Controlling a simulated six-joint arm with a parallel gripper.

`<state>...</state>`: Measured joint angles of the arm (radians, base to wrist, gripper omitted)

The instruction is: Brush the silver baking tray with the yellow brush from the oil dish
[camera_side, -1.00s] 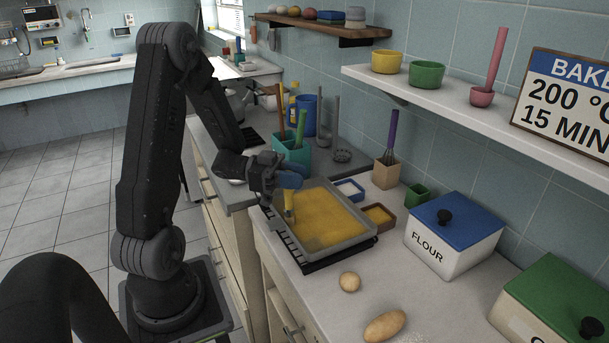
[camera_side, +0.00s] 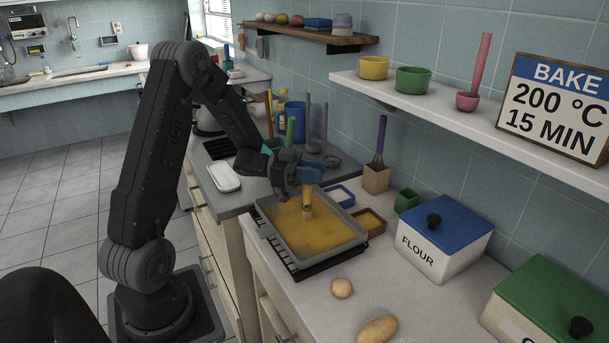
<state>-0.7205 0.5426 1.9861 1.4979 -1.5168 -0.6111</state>
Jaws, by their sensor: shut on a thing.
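The silver baking tray (camera_side: 356,237) lies on a black rack (camera_side: 313,268) on the counter. Its inside floor is largely covered in a yellow coat. My gripper (camera_side: 306,179) is shut on the yellow brush (camera_side: 307,197), which points down over the middle of the tray. The brush tip is at or just above the coated floor; I cannot tell if it touches. A small brown dish (camera_side: 381,230) with amber contents, seemingly the oil dish, stands right of the tray.
A blue-rimmed dish (camera_side: 341,194) with white contents stands behind the tray. A wooden holder with a whisk (camera_side: 376,178), a green cup (camera_side: 406,199) and the flour box (camera_side: 443,242) stand to the right. A utensil holder stands behind my gripper.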

